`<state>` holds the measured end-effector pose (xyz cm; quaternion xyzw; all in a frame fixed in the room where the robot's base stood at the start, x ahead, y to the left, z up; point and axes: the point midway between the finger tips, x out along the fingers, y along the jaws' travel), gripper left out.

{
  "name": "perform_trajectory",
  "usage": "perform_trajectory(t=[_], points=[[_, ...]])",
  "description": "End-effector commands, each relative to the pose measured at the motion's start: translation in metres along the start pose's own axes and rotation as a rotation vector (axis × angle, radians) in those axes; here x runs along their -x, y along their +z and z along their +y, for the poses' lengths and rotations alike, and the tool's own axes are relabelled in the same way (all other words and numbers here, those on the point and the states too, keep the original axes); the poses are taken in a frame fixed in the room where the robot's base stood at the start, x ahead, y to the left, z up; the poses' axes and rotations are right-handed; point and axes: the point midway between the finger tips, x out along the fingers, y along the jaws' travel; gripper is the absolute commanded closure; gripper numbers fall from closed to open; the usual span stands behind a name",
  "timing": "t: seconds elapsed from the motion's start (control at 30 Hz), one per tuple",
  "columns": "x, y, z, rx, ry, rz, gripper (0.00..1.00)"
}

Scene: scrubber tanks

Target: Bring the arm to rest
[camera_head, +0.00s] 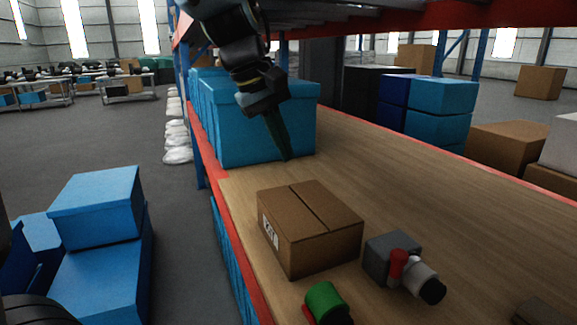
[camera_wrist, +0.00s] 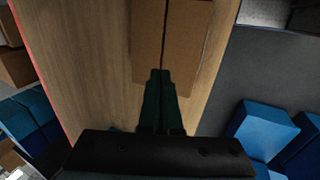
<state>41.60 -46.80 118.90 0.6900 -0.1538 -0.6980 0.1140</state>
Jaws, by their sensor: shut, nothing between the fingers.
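My gripper (camera_head: 283,152) hangs from my arm in the head view, above the wooden shelf (camera_head: 420,190) and in front of a blue bin. It points down, with its fingers together and nothing between them. The wrist view also shows the shut fingers of my gripper (camera_wrist: 158,75), which overlap the near edge of a brown cardboard box in that picture. This cardboard box (camera_head: 308,225) stands closed on the shelf, nearer to the head camera than my gripper. It shows in the wrist view too (camera_wrist: 185,40). My gripper appears apart from it.
Blue bins (camera_head: 262,125) stand behind my gripper on the shelf. A grey part with a red and white fitting (camera_head: 390,258) and a green cylinder (camera_head: 325,300) lie near the box. A red upper beam (camera_head: 430,14) crosses above. More blue boxes (camera_head: 95,205) stand at left.

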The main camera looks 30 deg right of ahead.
Motion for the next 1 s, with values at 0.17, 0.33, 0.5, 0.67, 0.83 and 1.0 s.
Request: perform_trajectory(t=[0.17, 0.33, 0.5, 0.67, 0.83, 1.0], points=[[0.005, 0.0, 0.0, 0.0, -0.001, 0.0, 1.0], [0.001, -0.01, -0.019, 0.007, -0.022, 0.019, 1.0], [-0.013, -0.043, -0.101, 0.016, -0.111, 0.085, 1.0], [-0.024, -0.057, -0.202, 0.0, -0.222, 0.131, 1.0], [-0.03, -0.047, -0.287, -0.03, -0.315, 0.141, 1.0], [-0.034, -0.032, -0.333, -0.056, -0.362, 0.132, 1.0]])
